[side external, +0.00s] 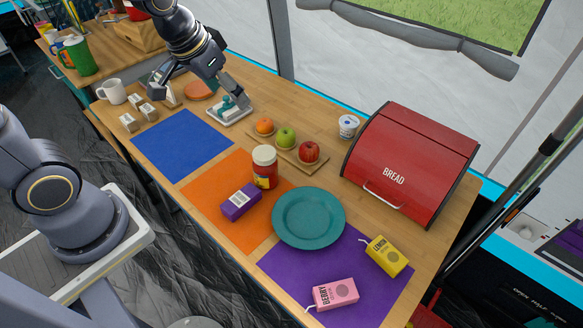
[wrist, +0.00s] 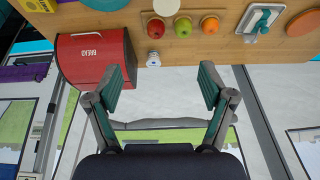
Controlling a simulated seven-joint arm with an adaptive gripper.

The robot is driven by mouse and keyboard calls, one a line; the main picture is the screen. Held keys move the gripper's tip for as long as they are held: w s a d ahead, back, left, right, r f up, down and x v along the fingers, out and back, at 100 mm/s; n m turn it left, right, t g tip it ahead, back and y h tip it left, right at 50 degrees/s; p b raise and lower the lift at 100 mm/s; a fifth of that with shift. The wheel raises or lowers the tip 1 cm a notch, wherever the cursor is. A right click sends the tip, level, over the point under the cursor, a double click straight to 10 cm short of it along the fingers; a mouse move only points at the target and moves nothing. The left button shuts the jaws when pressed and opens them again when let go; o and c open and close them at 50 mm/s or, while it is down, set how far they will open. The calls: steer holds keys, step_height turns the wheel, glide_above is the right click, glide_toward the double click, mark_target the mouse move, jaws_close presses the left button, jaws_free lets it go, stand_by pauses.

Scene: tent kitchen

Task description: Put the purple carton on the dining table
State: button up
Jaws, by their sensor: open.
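The purple carton (side external: 240,202) lies on its side on the orange mat (side external: 207,187), with a white label facing up. My gripper (side external: 204,97) is open and empty above the far left part of the table, well away from the carton. In the wrist view my gripper (wrist: 161,86) has its fingers spread, with the tent wall behind them and no carton between them. I cannot make out the purple carton in the wrist view.
A teal plate (side external: 308,218) is right of the carton. A pink carton (side external: 334,293) and yellow carton (side external: 386,256) lie on the purple mat (side external: 300,275). A red bread box (side external: 410,165) and fruit tray (side external: 312,165) stand behind. The blue mat (side external: 181,144) is bare.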

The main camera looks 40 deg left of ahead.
step_height(320, 180, down, 9)
steer(key=w+g, duration=0.1)
steer(key=g, duration=0.4)
glide_above(241, 198)
step_height(241, 198, down, 9)
step_height(241, 198, down, 10)
steer(key=shift+s+d+f, duration=0.15)
steer(key=shift+f, duration=0.1)
steer(key=f, duration=0.5)
steer(key=shift+a+f, duration=0.2)
steer(key=shift+f, duration=0.15)
steer(key=c, duration=1.5)
steer(key=shift+r, duration=0.1)
steer(key=shift+r, duration=0.1)
